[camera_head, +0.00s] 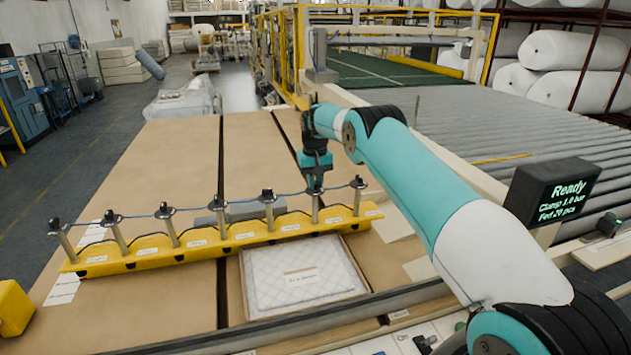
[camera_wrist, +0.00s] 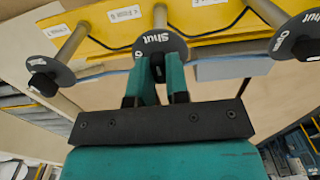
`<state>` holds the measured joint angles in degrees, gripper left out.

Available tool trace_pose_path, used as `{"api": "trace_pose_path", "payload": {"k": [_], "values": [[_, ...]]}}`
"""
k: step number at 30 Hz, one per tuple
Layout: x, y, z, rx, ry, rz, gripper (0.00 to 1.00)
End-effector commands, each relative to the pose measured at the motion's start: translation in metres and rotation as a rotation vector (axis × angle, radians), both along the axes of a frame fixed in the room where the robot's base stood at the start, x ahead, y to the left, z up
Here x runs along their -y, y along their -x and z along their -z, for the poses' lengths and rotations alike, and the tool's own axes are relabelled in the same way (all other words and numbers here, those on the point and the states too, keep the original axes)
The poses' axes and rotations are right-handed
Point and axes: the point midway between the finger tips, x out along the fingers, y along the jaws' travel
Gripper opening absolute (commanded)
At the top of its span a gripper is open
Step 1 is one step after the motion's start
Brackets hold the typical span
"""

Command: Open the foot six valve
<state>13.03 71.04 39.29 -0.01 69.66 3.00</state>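My gripper (camera_head: 315,180) points down over this post and hides most of the disc in the head view. In the wrist view my gripper's teal fingers (camera_wrist: 157,68) stand on either side of the disc's dark knob, with no clear gap to it. A thin blue line runs along the row of discs.
Neighbouring discs stand close on both sides: one (camera_wrist: 52,76) at left and one (camera_wrist: 298,36) reading "Open" at right in the wrist view. A quilted pad (camera_head: 302,272) lies before the bar. A display (camera_head: 555,192) reads "Ready", "Clamp 1.0 bar", "Fed 20 pcs".

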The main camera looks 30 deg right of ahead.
Motion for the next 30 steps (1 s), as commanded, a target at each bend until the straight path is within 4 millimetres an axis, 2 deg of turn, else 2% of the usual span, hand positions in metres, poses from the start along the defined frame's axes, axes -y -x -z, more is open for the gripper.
{"api": "trace_pose_path", "payload": {"k": [14, 20, 30], "values": [[0.0004, -0.0002, 0.0005, 0.000, 0.000, -0.062, 0.00], [0.0005, -0.0002, 0.0013, 0.000, 0.000, -0.191, 0.00], [0.0006, -0.0006, 0.0000, 0.002, 0.001, -0.506, 0.00]]}}
